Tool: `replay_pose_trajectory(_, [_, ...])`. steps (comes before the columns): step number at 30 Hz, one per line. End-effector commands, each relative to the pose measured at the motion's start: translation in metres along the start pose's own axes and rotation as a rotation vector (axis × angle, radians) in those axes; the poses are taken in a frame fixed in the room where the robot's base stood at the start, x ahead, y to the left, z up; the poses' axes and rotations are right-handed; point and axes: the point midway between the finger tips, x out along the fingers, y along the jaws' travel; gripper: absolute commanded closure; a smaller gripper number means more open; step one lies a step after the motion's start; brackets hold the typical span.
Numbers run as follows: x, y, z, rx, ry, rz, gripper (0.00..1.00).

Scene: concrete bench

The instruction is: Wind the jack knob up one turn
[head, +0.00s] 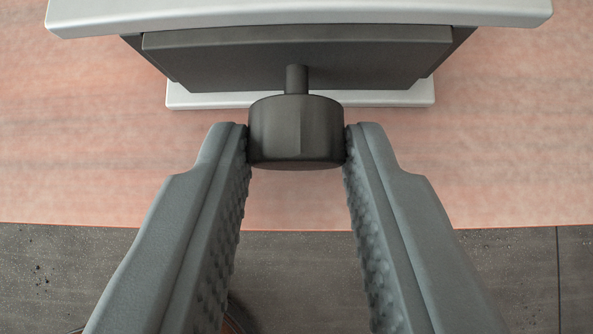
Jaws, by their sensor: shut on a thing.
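The jack (300,12) stands at the top of the head view, with a light grey top plate, a dark body (220,55) and a light base plate (205,99). Its dark round knob (296,133) sticks out towards me on a short shaft (297,79). My gripper (297,143) is shut on the knob, one fingertip against its left side and one against its right. A faint edge line runs down the knob's front. The inner faces of the fingers are studded. The jack's far side is out of view.
The jack stands on a pinkish bench top (80,150), which is clear to its left and right. The bench's front edge crosses below the knob, under my fingers. Dark floor tiles (530,270) show beyond that edge.

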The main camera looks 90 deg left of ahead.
Motion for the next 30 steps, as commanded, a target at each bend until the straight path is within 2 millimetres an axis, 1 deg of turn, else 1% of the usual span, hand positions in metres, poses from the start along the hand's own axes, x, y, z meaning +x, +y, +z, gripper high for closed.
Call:
replay_pose_trajectory(9, [0.0012,0.0042,0.0014,0.145,-0.001,-0.145,0.96])
replay_pose_trajectory(19, [0.0009,0.0038,0.0011,0.157,-0.001,-0.157,0.96])
replay_pose_trajectory(20, [0.0009,0.0039,0.0010,0.157,-0.001,-0.157,0.71])
replay_pose_trajectory(21, [0.0009,0.0038,0.0010,0.156,-0.001,-0.157,0.64])
replay_pose_trajectory(23, [0.0008,0.0038,0.0009,0.156,-0.001,-0.157,0.52])
replay_pose_trajectory(30, [0.0005,0.0037,0.0005,0.155,0.000,-0.156,0.51])
